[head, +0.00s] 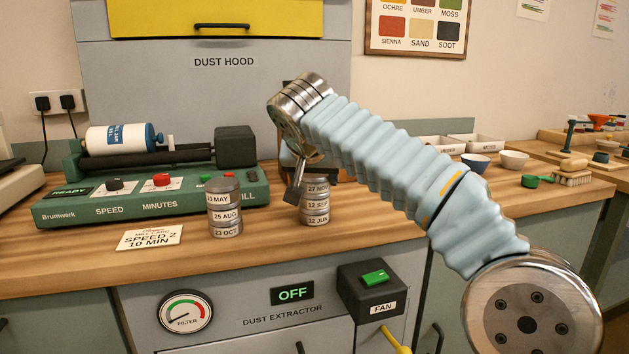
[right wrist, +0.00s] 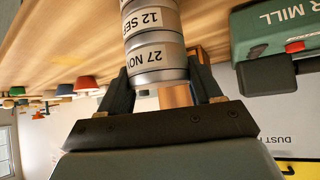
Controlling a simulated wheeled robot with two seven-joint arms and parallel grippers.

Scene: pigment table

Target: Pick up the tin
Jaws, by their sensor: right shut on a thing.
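A stack of silver tins stands on the bench at the centre of the head view. Its top tin (head: 319,190) is labelled 27 NOV, above a 12 SEP tin (head: 316,206) and a 12 JUN tin (head: 316,219). My right gripper (head: 298,190) is shut on the 27 NOV tin. In the right wrist view the fingers (right wrist: 162,82) lie on either side of the 27 NOV tin (right wrist: 155,56), with the 12 SEP tin (right wrist: 151,20) right against it. I see no gap between them. My left gripper is not in view.
A second tin stack (head: 224,206) stands to the left, its middle tin labelled 25 AUG. Behind it is the green mill (head: 150,203), with a card (head: 150,237) in front. Bowls (head: 513,160) and a brush (head: 572,179) are at the right. The bench front between is clear.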

